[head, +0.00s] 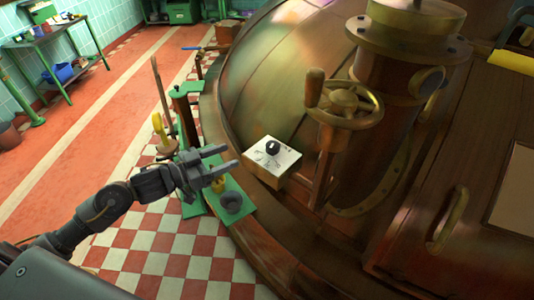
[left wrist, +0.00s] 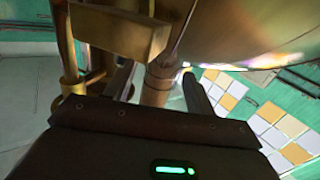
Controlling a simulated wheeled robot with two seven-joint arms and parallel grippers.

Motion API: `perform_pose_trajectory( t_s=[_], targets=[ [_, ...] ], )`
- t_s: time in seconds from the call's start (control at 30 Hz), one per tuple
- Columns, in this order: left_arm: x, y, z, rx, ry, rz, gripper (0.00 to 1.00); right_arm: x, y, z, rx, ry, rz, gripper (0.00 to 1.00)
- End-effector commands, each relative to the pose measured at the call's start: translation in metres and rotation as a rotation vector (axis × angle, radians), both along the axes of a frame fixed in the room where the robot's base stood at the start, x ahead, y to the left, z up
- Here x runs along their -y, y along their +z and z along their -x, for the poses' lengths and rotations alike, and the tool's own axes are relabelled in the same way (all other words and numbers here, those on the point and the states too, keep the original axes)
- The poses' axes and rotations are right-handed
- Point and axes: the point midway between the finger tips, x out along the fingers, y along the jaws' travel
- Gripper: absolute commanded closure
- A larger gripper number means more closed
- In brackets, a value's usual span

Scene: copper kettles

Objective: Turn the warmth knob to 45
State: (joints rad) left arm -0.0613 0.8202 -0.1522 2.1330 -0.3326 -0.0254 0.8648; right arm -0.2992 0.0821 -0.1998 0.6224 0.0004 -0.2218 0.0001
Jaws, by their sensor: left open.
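The knob (head: 272,147) is small and black, on the white dial face of a small box (head: 268,175) at the side of the big copper kettle (head: 290,75). The dial marks are too small to read. My left gripper (head: 232,157) is left of the box, its two fingers apart and pointing toward it, with a gap between fingertips and knob. In the left wrist view my left fingers (left wrist: 158,72) are spread, and a copper-coloured post shows between them. I cannot make out the knob there. My right gripper is not in view.
A green-based stand (head: 232,205) with posts is just below my left gripper. A green table (head: 55,45) is far left. The red and white tiled floor (head: 165,245) is clear at lower left.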

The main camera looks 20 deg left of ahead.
Motion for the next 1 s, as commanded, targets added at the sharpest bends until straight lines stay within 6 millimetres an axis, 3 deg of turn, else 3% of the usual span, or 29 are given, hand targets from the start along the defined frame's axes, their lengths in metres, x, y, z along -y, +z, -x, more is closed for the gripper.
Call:
perform_pose_trajectory(
  t_s=[0.13, 0.37, 0.53, 1.0],
  targets=[
    [0.026, 0.032, 0.027, 0.04, -0.109, 0.01, 0.45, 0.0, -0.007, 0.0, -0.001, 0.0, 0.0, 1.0],
    [0.033, 0.042, 0.034, 0.046, -0.139, 0.014, 0.45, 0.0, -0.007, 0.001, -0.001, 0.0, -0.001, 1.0],
    [0.045, 0.044, 0.023, 0.05, -0.136, 0.017, 0.45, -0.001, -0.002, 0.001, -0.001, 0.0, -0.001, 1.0],
    [0.104, 0.043, -0.029, 0.049, -0.135, 0.016, 0.45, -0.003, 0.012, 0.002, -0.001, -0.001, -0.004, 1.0]
  ],
)
